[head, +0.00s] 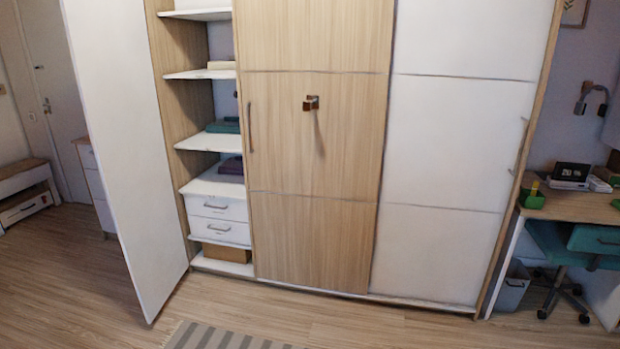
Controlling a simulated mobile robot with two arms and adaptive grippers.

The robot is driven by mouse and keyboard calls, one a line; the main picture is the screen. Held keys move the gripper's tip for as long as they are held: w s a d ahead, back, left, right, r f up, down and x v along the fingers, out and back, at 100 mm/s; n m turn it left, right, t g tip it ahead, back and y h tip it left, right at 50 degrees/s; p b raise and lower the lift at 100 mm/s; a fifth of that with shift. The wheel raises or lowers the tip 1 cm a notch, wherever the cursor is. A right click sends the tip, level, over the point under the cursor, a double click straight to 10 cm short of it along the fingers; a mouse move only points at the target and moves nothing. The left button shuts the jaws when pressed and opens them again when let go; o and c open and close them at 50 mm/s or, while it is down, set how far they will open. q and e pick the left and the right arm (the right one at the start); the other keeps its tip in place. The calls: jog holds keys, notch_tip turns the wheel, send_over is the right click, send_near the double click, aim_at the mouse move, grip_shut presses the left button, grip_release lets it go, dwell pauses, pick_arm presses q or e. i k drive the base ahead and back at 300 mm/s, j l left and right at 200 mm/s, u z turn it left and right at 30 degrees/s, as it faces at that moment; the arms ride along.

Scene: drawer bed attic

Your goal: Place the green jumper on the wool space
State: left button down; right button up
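A folded green-teal cloth (226,126), which looks like the green jumper, lies on a middle shelf (205,141) of the open wardrobe section. The sliding wood door (315,135) hides its right part. A folded purple cloth (232,166) lies on the shelf below, also partly hidden. No label marking the wool space is readable, so I cannot tell which shelf it is. Neither of my grippers is in view.
A white door panel (125,130) stands open left of the shelves. Two white drawers (218,219) and a cardboard-brown box (226,252) are below. A striped rug (220,337) lies in front. A desk (575,205) and chair (560,285) stand right.

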aim_at(226, 183)
jog(key=i+u, duration=0.15)
jog(key=i, duration=0.35)
jog(key=i+l+u, duration=0.15)
jog(key=i, duration=0.35)
jog(key=i+u, duration=0.15)
jog(key=i, duration=0.35)
jog(key=i+l+u, duration=0.15)
jog(key=i, duration=0.3)
jog(key=i+j+z, duration=0.1)
jog(key=i, duration=0.45)
jog(key=i+j, duration=0.2)
jog(key=i, duration=0.3)
jog(key=i+j+z, duration=0.15)
jog(key=i, duration=0.4)
jog(key=i+j+z, duration=0.1)
jog(key=i+j, duration=0.15)
jog(key=i, duration=0.3)
